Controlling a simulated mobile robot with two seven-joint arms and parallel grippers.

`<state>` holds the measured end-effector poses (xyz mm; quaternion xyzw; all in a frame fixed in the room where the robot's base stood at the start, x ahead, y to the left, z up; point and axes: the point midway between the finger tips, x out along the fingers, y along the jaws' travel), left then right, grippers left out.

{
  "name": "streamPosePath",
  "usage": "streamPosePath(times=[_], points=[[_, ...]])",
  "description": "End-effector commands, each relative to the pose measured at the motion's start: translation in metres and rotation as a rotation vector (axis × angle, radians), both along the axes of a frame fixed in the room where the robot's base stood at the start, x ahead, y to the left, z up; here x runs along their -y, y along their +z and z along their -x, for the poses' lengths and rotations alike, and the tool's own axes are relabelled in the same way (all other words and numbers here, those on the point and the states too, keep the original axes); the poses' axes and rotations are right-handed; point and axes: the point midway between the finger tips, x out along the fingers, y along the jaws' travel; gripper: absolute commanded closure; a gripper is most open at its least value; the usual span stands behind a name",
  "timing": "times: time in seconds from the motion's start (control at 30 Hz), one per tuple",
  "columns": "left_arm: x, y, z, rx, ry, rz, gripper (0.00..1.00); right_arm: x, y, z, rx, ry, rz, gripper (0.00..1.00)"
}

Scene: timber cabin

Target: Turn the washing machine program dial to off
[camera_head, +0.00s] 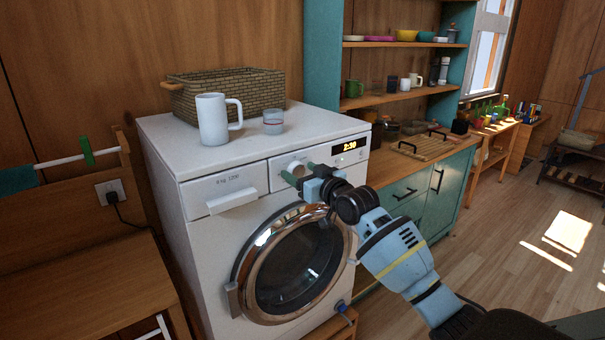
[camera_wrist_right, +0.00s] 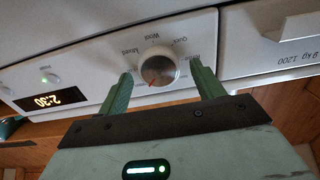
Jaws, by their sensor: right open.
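The white washing machine (camera_head: 215,265) stands against the timber wall. Its round silver-and-white program dial (camera_wrist_right: 159,67) sits on the front panel; the dial also shows in the head view (camera_head: 296,167), partly covered by my fingers. The display (camera_head: 350,146) reads 2:30. My left gripper is not in view.
A white mug (camera_head: 212,121), a small glass (camera_head: 273,122) and a wicker basket (camera_head: 235,92) stand on the machine top. The detergent drawer handle (camera_head: 232,201) is beside the dial, the round door (camera_head: 292,270) below. A teal cabinet (camera_head: 428,215) stands at right.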

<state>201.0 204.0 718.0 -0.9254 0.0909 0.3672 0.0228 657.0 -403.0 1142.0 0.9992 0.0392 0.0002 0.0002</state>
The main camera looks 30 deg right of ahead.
Motion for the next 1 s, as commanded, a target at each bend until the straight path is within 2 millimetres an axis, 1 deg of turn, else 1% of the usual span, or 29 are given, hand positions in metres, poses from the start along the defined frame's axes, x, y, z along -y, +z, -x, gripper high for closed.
streamPosePath(times=[0.07,0.17,0.4,0.57,0.73,0.87,1.0], points=[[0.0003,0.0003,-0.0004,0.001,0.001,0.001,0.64,0.0000,0.0001,0.0001,0.000,0.000,0.000,0.33],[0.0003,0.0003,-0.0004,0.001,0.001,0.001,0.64,0.0001,0.0002,0.0002,0.000,0.000,0.000,0.45],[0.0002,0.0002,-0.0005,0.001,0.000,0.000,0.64,0.0002,0.0002,0.0003,0.000,0.000,0.000,0.76],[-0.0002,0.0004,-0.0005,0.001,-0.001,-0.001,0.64,0.0002,0.0002,0.0004,0.001,0.000,0.007,0.77],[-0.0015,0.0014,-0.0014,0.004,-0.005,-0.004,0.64,0.0006,0.0008,0.0006,0.004,-0.001,0.052,0.77],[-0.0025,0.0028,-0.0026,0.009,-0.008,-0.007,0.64,0.0001,0.0012,0.0005,0.010,-0.001,0.122,0.77],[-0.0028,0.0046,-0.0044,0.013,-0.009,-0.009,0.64,-0.0004,0.0012,0.0005,0.018,-0.001,0.227,0.77]])
